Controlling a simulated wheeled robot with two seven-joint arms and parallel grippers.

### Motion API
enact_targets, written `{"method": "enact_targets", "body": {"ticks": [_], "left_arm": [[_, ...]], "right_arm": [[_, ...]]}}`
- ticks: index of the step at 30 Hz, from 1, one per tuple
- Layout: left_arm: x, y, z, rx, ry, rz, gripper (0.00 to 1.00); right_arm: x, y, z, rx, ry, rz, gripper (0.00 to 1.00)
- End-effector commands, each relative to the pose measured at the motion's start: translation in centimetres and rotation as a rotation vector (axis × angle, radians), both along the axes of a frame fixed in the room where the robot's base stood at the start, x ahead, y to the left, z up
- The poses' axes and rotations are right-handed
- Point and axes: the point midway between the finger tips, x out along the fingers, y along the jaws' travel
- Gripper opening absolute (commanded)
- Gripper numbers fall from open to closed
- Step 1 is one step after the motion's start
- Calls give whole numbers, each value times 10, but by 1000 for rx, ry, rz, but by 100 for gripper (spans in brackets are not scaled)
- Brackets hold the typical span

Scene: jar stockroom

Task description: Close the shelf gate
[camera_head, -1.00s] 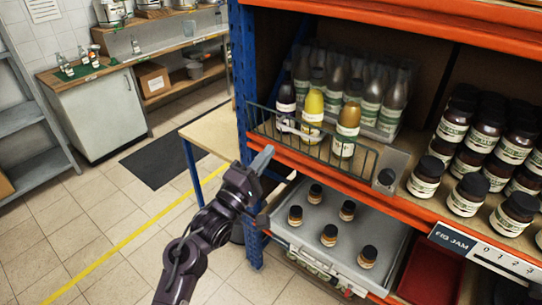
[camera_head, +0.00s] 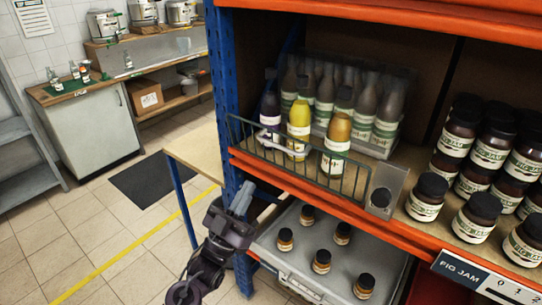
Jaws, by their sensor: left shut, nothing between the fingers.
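My left gripper (camera_head: 241,197) is shut and empty, below and left of the gate, near the blue post and apart from the gate. My right gripper is not in view.
The orange shelf edge (camera_head: 300,186) runs below the gate. Under it a grey tray (camera_head: 385,262) holds several small jars. A blue post (camera_head: 221,80) stands at the left. Dark jars (camera_head: 483,210) fill the shelf's right side. Open floor lies left.

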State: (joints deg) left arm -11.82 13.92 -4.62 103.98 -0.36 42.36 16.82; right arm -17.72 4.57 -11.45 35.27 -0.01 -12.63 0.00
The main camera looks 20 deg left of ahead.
Motion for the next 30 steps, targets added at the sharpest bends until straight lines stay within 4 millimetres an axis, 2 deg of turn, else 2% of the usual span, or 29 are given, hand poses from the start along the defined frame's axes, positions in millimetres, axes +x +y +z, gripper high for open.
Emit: {"method": "enact_targets", "body": {"ticks": [1, 9, 12, 18, 30], "left_arm": [[8, -3, 14, -1, -4, 0, 0], [49, -17, 52, -1, -2, -1, 0], [65, -23, 46, -2, 2, -1, 0], [80, -28, 43, -2, 2, -2, 0], [83, -30, 41, -2, 2, -2, 0]], "right_arm": [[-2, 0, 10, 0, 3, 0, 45], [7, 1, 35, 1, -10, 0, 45], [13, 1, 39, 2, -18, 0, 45], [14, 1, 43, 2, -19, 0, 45], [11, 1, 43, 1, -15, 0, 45]]}}
